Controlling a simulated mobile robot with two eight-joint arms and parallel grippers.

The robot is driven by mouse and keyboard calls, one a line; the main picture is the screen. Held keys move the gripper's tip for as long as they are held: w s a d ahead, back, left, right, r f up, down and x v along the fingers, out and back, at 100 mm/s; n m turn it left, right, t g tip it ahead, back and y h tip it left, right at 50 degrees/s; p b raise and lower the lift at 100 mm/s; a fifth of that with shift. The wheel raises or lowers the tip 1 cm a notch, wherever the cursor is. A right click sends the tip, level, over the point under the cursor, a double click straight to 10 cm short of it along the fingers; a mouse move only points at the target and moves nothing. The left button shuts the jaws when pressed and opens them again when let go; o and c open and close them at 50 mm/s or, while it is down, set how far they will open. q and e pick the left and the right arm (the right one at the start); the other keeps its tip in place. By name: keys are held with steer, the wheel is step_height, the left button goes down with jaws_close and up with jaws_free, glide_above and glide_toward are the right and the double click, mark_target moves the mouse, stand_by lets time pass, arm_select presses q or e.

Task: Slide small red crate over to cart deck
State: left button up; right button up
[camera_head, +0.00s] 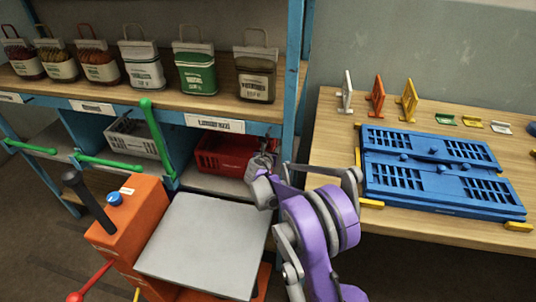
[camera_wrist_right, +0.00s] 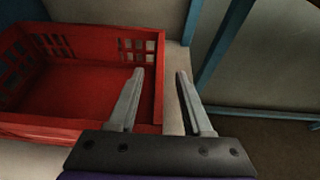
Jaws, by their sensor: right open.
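The small red crate (camera_head: 222,153) sits on the lower shelf of the blue rack, under the wooden shelf. It looks empty in the right wrist view (camera_wrist_right: 70,88). The cart deck (camera_head: 203,246) is a grey plate in front of that shelf, on the orange cart. My right gripper (camera_head: 262,160) is at the crate's right end. In the right wrist view it is open (camera_wrist_right: 160,75), with one finger over the crate's near right wall and the other outside it. I cannot tell whether a finger touches the wall. My left gripper is not in view.
A grey crate (camera_head: 132,137) sits on the lower shelf to the left. Sewn sacks (camera_head: 195,68) line the wooden shelf above. A blue rack post (camera_head: 293,75) is close to my right arm. A table (camera_head: 335,145) holds a folded blue crate (camera_head: 435,172).

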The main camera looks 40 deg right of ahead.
mark_target(273, 145)
steer(key=shift+x, duration=1.8)
steer(key=shift+c, duration=0.3)
jaws_close()
